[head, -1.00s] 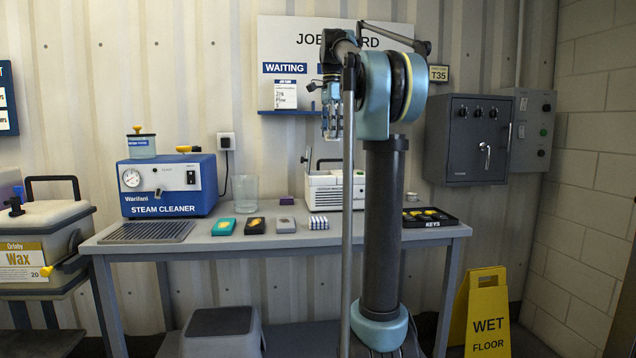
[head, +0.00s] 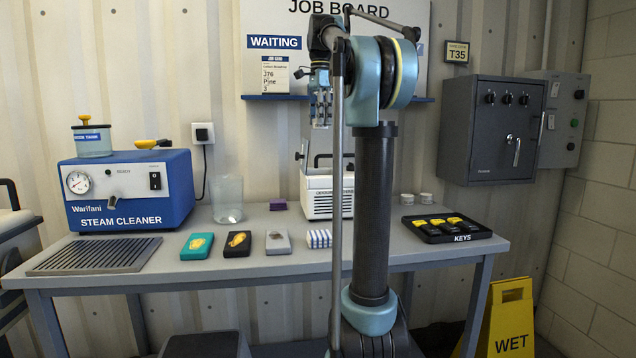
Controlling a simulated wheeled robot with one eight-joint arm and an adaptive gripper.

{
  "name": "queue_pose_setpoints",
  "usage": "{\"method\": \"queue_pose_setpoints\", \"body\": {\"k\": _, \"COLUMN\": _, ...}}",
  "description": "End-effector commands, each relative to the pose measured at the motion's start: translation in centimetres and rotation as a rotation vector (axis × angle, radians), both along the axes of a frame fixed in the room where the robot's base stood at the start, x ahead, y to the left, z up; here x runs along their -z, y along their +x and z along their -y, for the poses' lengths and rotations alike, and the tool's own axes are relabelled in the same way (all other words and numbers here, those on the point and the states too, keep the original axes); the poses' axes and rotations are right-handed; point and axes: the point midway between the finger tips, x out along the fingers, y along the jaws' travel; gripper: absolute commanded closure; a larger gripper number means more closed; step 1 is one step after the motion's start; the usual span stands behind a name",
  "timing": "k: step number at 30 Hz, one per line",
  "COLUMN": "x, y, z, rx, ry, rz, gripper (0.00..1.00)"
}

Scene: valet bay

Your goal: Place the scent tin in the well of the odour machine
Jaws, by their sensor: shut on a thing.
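The odour machine (head: 317,204) is a white box at the back of the bench, partly hidden behind my arm. A dark handle and a raised pale part show on its top; its well cannot be made out. My gripper (head: 320,122) points down, above the machine in the picture and apart from it. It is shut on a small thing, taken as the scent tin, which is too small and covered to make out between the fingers. Two small pale round tins (head: 407,199) (head: 425,199) stand on the bench right of my arm.
A blue steam cleaner (head: 125,190), clear cup (head: 227,198) and drip tray (head: 95,256) are on the left. Sponges and soap-like blocks (head: 237,244) line the front. A black key tray (head: 447,236) is on the right. A yellow wet-floor sign (head: 508,320) stands beside the bench.

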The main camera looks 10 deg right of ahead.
Motion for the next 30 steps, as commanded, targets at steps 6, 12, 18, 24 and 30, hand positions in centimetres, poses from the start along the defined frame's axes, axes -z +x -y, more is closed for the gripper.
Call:
{"method": "queue_pose_setpoints", "body": {"k": 6, "x": 1.8, "y": 0.0, "z": 0.2, "rx": 0.002, "ry": 0.000, "rz": 0.000, "gripper": 0.79}}
{"method": "queue_pose_setpoints", "body": {"k": 12, "x": 6.1, "y": 0.0, "z": 0.5, "rx": 0.007, "ry": 0.000, "rz": 0.000, "gripper": 0.79}}
{"method": "queue_pose_setpoints", "body": {"k": 18, "x": 10.4, "y": 0.0, "z": 0.7, "rx": 0.009, "ry": 0.000, "rz": 0.000, "gripper": 0.79}}
{"method": "queue_pose_setpoints", "body": {"k": 24, "x": 13.2, "y": 0.0, "z": 0.7, "rx": 0.010, "ry": 0.000, "rz": 0.000, "gripper": 0.79}}
{"method": "queue_pose_setpoints", "body": {"k": 30, "x": 14.2, "y": 0.0, "z": 0.7, "rx": 0.010, "ry": 0.000, "rz": 0.000, "gripper": 0.79}}
